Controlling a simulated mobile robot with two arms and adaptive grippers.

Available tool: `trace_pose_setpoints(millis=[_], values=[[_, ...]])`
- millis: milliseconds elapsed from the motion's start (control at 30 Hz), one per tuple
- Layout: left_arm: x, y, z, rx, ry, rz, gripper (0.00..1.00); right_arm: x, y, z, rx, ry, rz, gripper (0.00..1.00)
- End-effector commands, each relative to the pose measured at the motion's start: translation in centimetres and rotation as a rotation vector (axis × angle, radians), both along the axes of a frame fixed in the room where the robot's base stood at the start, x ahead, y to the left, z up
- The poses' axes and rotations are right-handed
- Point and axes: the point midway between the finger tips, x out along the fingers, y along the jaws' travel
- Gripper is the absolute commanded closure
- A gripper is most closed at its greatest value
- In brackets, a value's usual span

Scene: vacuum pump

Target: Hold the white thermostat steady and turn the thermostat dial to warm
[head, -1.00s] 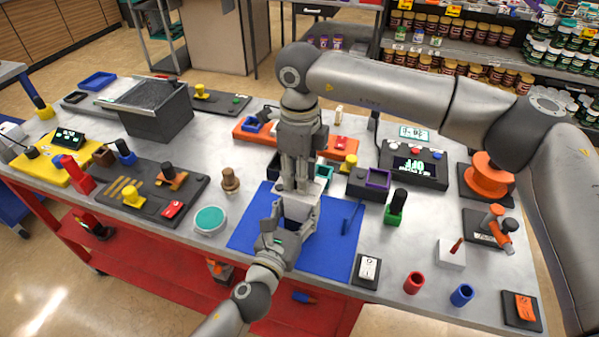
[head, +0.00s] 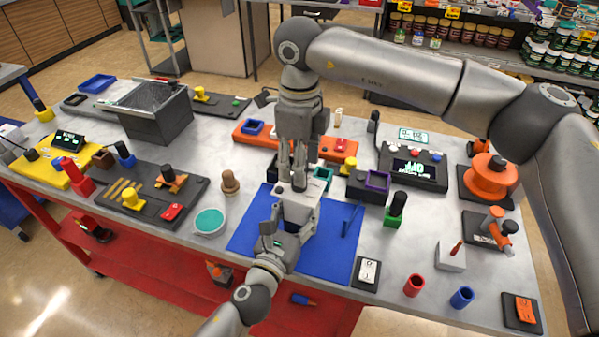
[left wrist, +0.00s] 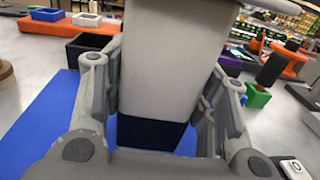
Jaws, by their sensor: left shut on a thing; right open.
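The white thermostat (head: 303,203) stands on the blue mat (head: 335,232) in the middle of the table. My left gripper (head: 285,222) is shut on its body from the near side. In the left wrist view the thermostat (left wrist: 165,60) fills the space between the two fingers, with a dark part (left wrist: 150,133) at its lower end. My right gripper (head: 291,180) is open and points down at the top of the thermostat. Its fingers cover much of the top, so the dial and its setting cannot be made out.
Dark and teal open boxes and a purple-rimmed box (head: 376,182) stand behind. A green block with a black handle (head: 395,209) is at right, and a teal-topped round dish (head: 209,221) at left.

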Motion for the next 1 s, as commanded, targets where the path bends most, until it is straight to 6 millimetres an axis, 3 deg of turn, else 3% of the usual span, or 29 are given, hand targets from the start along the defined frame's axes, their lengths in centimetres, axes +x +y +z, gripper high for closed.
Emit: trace_pose_setpoints(millis=[200, 400, 867, 900, 1000], values=[[0.0, 0.0, -0.1, 0.001, 0.002, 0.000, 0.77, 0.0, 0.0, 4.8, 0.000, -0.002, -0.001, 0.49], [0.0, 0.0, -0.1, 0.001, 0.002, 0.000, 0.77, 0.0, 0.0, 7.5, 0.000, -0.001, 0.001, 0.49], [0.0, 0.0, -0.1, 0.001, 0.002, 0.000, 0.77, 0.0, 0.0, 8.1, -0.001, 0.000, 0.001, 0.49], [0.0, 0.0, -0.1, 0.001, 0.002, 0.000, 0.45, 0.0, 0.0, 8.1, -0.001, 0.000, 0.000, 0.49], [0.0, 0.0, -0.1, 0.001, 0.002, 0.000, 0.33, 0.0, 0.0, 8.1, -0.001, 0.000, 0.000, 0.49]])
